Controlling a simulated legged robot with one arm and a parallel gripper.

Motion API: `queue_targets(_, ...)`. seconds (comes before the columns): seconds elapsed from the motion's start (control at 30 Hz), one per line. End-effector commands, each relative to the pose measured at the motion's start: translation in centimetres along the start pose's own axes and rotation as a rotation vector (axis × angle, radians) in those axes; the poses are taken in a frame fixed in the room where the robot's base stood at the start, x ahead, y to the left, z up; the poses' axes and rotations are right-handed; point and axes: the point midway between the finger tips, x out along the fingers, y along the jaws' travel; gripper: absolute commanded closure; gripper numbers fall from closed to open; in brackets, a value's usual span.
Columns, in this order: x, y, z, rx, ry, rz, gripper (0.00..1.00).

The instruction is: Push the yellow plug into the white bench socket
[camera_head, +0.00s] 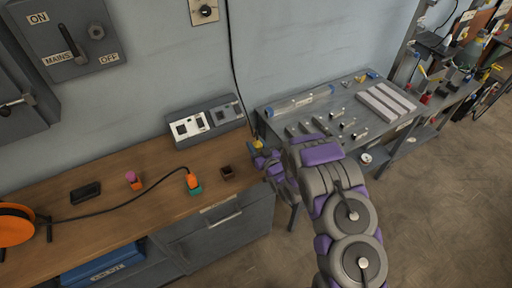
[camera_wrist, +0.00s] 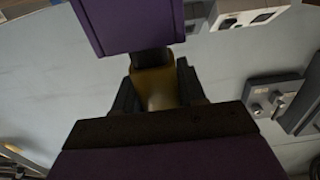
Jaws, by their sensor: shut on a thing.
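The white bench socket (camera_head: 188,127) is the white-faced left part of a grey box at the back of the wooden bench, against the wall. A white-faced socket unit (camera_wrist: 245,18) also shows at the top right of the wrist view. My gripper (camera_head: 261,158) is shut on the yellow plug (camera_head: 258,145), right of the box and apart from it, near the bench's right end. In the wrist view the yellow plug (camera_wrist: 154,86) sits between my two dark fingers. Its front end is hidden behind a purple part of my gripper.
On the wooden bench (camera_head: 120,225) are an orange plug (camera_head: 193,181) on a teal base, a pink piece (camera_head: 133,180), a black block (camera_head: 85,192), a small dark box (camera_head: 227,172) and an orange cable reel (camera_head: 15,225). A grey metal table (camera_head: 290,103) with tools stands right.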

Motion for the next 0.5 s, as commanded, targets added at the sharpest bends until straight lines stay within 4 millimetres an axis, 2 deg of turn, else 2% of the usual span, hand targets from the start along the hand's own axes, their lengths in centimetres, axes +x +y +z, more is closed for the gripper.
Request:
queue_targets(0.1, 0.0, 0.0, -2.0, -0.001, 0.000, 0.000, 0.91)
queue_targets(0.37, -2.5, -3.7, -2.2, 0.002, -0.004, -0.003, 0.91)
queue_targets(0.5, -4.4, -6.3, -2.5, 0.002, -0.005, -0.004, 0.91)
